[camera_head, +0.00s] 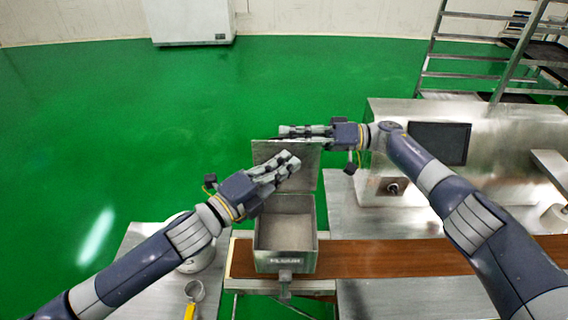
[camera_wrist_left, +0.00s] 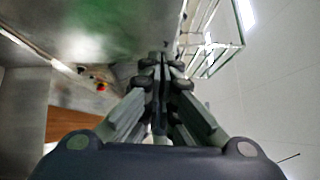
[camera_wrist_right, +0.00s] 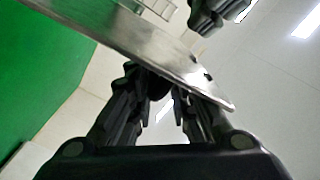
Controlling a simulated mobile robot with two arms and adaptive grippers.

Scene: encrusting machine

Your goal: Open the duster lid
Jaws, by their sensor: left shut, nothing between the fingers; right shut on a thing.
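The duster (camera_head: 286,264) is a metal box with flour inside, on the brown belt in the head view. Its lid (camera_head: 312,178) stands raised at the back of the box, about upright. My right gripper (camera_head: 284,132) is shut on the lid at its top edge; in the right wrist view the metal lid plate (camera_wrist_right: 150,45) runs between its fingers. My left gripper (camera_head: 294,162) is shut and empty, in front of the lid's face and above the box. I cannot tell whether it touches the lid. The left wrist view shows its closed fingers (camera_wrist_left: 160,65).
A brown conveyor belt (camera_head: 390,258) runs right from the box. A steel machine (camera_head: 490,150) with a dark screen stands at the right. A white container (camera_head: 197,258) and a small scoop with a yellow handle (camera_head: 190,310) are at the lower left.

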